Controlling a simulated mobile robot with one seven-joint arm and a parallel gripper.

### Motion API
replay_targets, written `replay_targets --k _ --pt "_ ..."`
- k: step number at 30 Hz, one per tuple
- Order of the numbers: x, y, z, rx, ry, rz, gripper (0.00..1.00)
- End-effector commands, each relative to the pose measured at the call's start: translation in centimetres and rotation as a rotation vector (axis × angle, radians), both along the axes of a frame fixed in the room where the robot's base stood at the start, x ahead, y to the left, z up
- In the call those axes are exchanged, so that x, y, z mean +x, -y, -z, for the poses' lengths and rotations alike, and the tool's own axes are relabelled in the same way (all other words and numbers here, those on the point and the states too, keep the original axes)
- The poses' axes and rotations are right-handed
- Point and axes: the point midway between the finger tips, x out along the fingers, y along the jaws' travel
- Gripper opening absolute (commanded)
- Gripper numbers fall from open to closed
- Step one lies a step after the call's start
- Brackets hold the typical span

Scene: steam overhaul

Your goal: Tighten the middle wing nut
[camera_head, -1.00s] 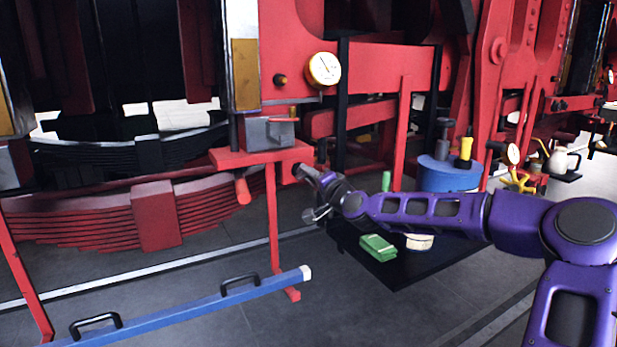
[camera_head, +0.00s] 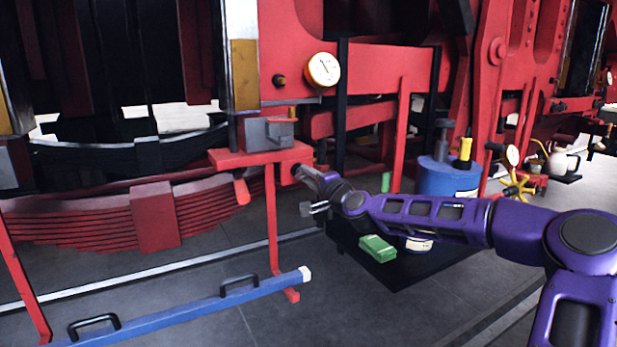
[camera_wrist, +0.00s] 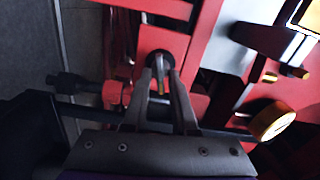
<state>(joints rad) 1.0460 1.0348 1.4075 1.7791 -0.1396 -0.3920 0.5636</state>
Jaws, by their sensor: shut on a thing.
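My gripper (camera_wrist: 160,72) is at the red stand's end, with its two fingers close together on a small, thin metal piece (camera_wrist: 160,86), which looks like the wing nut's wing. Most of the wing nut is hidden between the fingers, against a dark round fitting on a red block (camera_wrist: 158,40). In the head view my gripper (camera_head: 300,172) points left at the right end of the red bracket (camera_head: 235,157). The wing nut is too small to make out there, and I cannot tell other wing nuts.
A grey metal block (camera_head: 267,134) sits on the bracket. A round gauge (camera_head: 323,70) is above; it also shows in the wrist view (camera_wrist: 272,122). A blue bar with black handles (camera_head: 190,312) is low in front. A green box (camera_head: 378,248) and blue drum (camera_head: 447,180) stand right.

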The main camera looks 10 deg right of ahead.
Motion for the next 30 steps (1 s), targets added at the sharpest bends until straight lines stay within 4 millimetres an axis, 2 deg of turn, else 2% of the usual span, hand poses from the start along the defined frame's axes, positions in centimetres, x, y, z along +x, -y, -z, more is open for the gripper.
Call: replay_targets --k 22,23,24,25,30 --pt "0.05 0.04 -0.14 0.000 0.002 0.002 0.00" --pt "0.05 0.04 -0.14 -0.001 0.003 0.002 0.30" --pt "0.05 0.04 -0.14 -0.001 0.003 0.002 0.37" --pt "0.05 0.04 -0.13 -0.001 0.003 0.002 0.40" --pt "0.03 0.02 -0.08 -0.001 0.001 0.001 0.40"
